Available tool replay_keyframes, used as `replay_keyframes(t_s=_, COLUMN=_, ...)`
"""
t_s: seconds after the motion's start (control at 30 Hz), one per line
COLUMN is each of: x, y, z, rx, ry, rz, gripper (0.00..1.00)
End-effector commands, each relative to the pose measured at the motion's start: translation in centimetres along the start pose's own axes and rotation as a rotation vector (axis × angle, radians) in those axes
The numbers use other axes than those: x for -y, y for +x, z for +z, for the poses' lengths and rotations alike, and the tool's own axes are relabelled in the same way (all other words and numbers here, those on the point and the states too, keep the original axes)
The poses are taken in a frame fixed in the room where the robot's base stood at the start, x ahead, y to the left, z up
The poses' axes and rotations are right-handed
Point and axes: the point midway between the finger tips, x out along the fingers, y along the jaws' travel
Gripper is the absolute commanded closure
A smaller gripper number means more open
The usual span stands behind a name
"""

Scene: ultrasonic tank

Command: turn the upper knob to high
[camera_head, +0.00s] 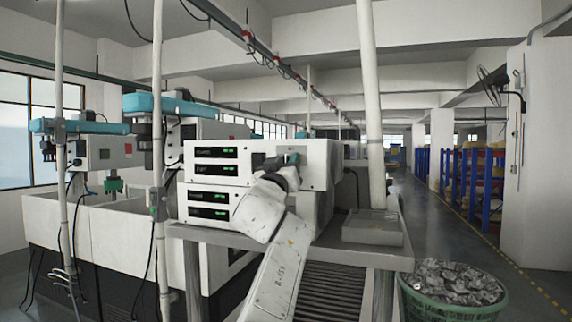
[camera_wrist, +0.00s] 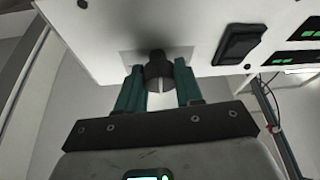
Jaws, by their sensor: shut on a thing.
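The upper control box (camera_head: 316,155) is white, with green-lit displays (camera_head: 216,161) on its left part. My gripper (camera_head: 291,159) reaches the right part of its front, and the knob is hidden there in the head view. In the wrist view the round black knob (camera_wrist: 158,69) stands on the white panel, with a pale line on it pointing down in the picture. The two green fingers of my gripper (camera_wrist: 159,84) are on either side of the knob, shut on it. No scale marks around the knob can be read.
A black rocker switch (camera_wrist: 239,45) sits right of the knob in the wrist view. A lower box (camera_head: 208,204) with displays stands underneath. A grey tray (camera_head: 373,237) lies on the bench to the right, and a green basket (camera_head: 455,308) stands on the floor.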

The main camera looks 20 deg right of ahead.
Motion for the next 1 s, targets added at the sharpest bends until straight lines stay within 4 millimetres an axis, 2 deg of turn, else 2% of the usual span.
replay_keyframes(t_s=0.03, x=0.05, y=-0.02, z=0.01, rx=0.000, ry=0.000, rz=-0.001, gripper=0.85)
replay_keyframes(t_s=0.13, x=0.05, y=-0.02, z=0.01, rx=0.000, ry=0.000, rz=-0.001, gripper=0.95)
replay_keyframes(t_s=0.47, x=0.13, y=-0.11, z=0.15, rx=0.000, ry=0.050, rz=0.018, gripper=0.95)
replay_keyframes(t_s=0.67, x=0.23, y=-0.20, z=0.24, rx=-0.002, ry=0.164, rz=0.062, gripper=0.95)
replay_keyframes(t_s=1.0, x=0.17, y=-0.03, z=-0.05, rx=-0.007, ry=0.451, rz=0.182, gripper=0.95)
